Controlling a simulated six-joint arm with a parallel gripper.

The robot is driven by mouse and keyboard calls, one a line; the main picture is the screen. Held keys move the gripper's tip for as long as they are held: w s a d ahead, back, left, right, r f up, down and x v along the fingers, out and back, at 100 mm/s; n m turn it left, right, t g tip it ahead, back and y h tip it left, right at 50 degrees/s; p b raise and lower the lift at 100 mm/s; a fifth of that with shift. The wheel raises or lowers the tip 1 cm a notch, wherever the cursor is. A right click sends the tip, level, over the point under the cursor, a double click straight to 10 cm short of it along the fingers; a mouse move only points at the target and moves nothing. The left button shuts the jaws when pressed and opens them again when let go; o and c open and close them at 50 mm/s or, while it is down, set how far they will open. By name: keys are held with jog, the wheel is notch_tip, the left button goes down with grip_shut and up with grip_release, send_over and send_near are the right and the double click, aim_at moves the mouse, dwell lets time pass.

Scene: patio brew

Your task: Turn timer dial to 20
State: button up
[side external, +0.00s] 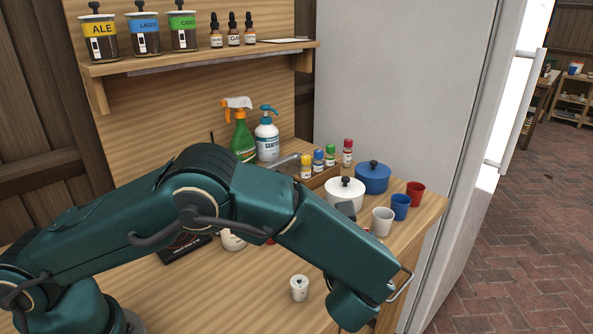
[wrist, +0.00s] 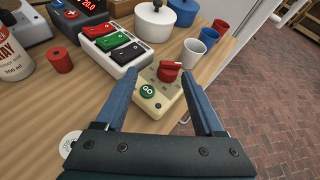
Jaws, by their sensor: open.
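In the wrist view, a cream timer box (wrist: 160,97) with a red dial (wrist: 168,72) and a green GO button (wrist: 148,91) sits on the wooden bench. The dial's scale is too small to read, so I cannot tell its setting. My gripper (wrist: 159,66) is open and empty, with one blue finger on each side of the timer. The dial lies between the fingers; I cannot tell how high they are above it, and no contact shows.
A switch panel (wrist: 117,48) with black, green and red switches stands just left of the timer. White and blue pots and several cups, including a grey-white cup (wrist: 190,53), stand behind it. A red cylinder (wrist: 61,61) is further left. The bench edge is close on the right.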

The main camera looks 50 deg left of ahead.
jog(key=shift+d+f+m, duration=0.15)
jog(key=shift+d+m, duration=0.35)
jog(key=shift+m, duration=0.1)
jog(key=shift+w+f+t+h, duration=0.1)
jog(key=shift+w+t+h, duration=0.05)
jog(key=shift+t+h, duration=0.2)
jog(key=shift+x, duration=2.35)
grip_shut()
